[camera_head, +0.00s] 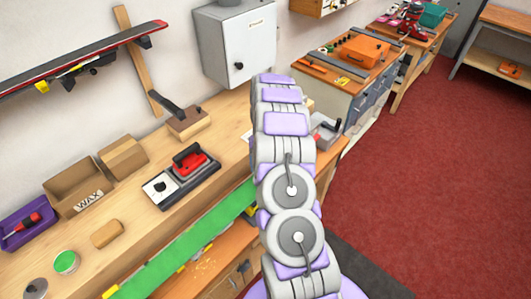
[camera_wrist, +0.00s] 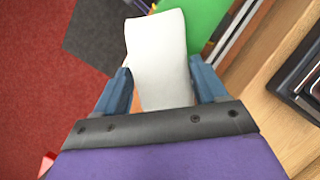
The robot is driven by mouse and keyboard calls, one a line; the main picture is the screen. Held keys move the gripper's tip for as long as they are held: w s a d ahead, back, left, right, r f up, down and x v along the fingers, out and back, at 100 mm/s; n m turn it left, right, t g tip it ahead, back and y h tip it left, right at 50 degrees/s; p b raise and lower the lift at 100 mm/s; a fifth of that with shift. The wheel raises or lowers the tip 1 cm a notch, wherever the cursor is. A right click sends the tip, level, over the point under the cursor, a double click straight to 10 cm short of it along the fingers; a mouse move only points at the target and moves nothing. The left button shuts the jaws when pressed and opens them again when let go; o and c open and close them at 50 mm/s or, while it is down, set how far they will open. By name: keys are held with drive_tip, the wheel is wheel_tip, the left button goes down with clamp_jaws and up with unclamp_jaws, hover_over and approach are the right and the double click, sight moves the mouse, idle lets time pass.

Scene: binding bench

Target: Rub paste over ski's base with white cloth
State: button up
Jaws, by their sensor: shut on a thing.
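The ski shows its bright green base (camera_head: 190,247) upward, lying along the front of the bench in the head view. A piece of it also shows at the top of the wrist view (camera_wrist: 205,20). My gripper (camera_wrist: 160,82) is shut on the white cloth (camera_wrist: 158,50), which sticks out beyond the blue fingers. In the wrist view the cloth overlaps the ski's near edge; I cannot tell if they touch. In the head view my arm hides the gripper and cloth. A round tin with a green top (camera_head: 66,262) stands on the bench; no paste is clearly visible on the ski.
A red-handled iron on a dark base (camera_head: 182,178), a WAX box (camera_head: 82,188), a tan block (camera_head: 107,234) and a purple tray (camera_head: 27,226) are on the bench (camera_head: 140,220). Another ski (camera_head: 80,60) hangs on the wall. Red carpet (camera_head: 420,190) lies open to the right.

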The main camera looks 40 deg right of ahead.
drive_tip(key=r, duration=0.1)
drive_tip(key=a+r, duration=0.1)
drive_tip(key=shift+a+r, duration=0.15)
drive_tip(key=shift+r, duration=0.15)
drive_tip(key=shift+r+p, duration=0.4)
drive_tip(key=shift+r, duration=0.35)
drive_tip(key=shift+d+r, duration=0.5)
drive_tip(key=shift+d, duration=0.25)
drive_tip(key=shift+a, duration=0.65)
drive_tip(key=shift+d, duration=0.15)
drive_tip(key=shift+d, duration=0.4)
drive_tip(key=shift+a, duration=0.1)
drive_tip(key=shift+a, duration=0.1)
